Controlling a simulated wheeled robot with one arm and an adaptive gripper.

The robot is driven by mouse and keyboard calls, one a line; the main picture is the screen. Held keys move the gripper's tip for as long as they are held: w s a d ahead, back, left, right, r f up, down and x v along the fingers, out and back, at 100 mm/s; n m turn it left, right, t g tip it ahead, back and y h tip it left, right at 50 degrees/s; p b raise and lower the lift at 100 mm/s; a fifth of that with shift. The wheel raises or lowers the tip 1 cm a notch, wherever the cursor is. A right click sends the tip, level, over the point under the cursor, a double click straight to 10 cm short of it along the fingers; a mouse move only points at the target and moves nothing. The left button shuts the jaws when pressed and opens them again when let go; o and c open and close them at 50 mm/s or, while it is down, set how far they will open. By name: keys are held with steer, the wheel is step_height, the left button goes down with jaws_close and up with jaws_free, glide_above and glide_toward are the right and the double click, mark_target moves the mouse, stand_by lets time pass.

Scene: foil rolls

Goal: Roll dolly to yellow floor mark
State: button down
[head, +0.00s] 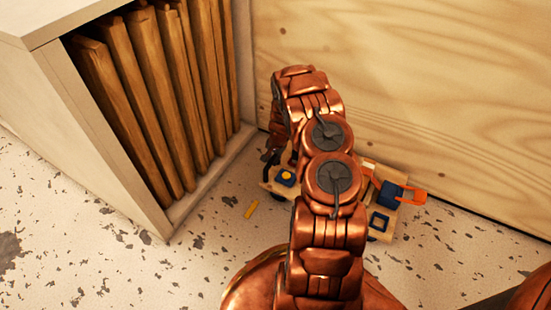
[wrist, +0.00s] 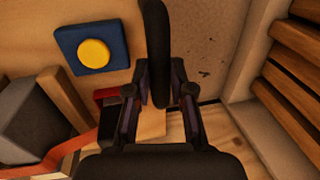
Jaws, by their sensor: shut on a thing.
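The dolly (head: 271,187) is a low tan wooden board on the floor, partly hidden behind my arm in the head view. It carries blue and orange items, and its board also shows in the wrist view (wrist: 30,30). The yellow floor mark (head: 251,209) is a short strip just left of the dolly's near left edge, apart from it. My gripper (wrist: 160,95) is shut on a black upright bar (wrist: 156,30), seemingly the dolly's handle. In the head view the grip is mostly hidden by my arm.
A pale cabinet (head: 85,120) with upright wooden boards (head: 150,90) stands on the left. A plywood wall (head: 430,90) rises behind the dolly. Speckled floor (head: 110,235) is clear in front of the cabinet. A blue block with a yellow disc (wrist: 92,52) sits on the dolly.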

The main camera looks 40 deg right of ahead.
steer(key=shift+w+a, duration=0.15)
steer(key=shift+w, duration=0.15)
steer(key=c, duration=1.2)
jaws_free()
steer(key=shift+o, duration=0.8)
steer(key=shift+s, duration=0.1)
steer(key=shift+r, duration=0.1)
steer(key=shift+s+d+r, duration=0.15)
steer(key=shift+s+r, duration=0.2)
steer(key=shift+r, duration=1.6)
steer(key=shift+s+d+r, duration=0.2)
steer(key=shift+s+r, duration=0.15)
steer(key=shift+r, duration=1.55)
steer(key=shift+s+d+r, duration=0.15)
steer(key=shift+s+r, duration=0.2)
steer(key=shift+r, duration=1.6)
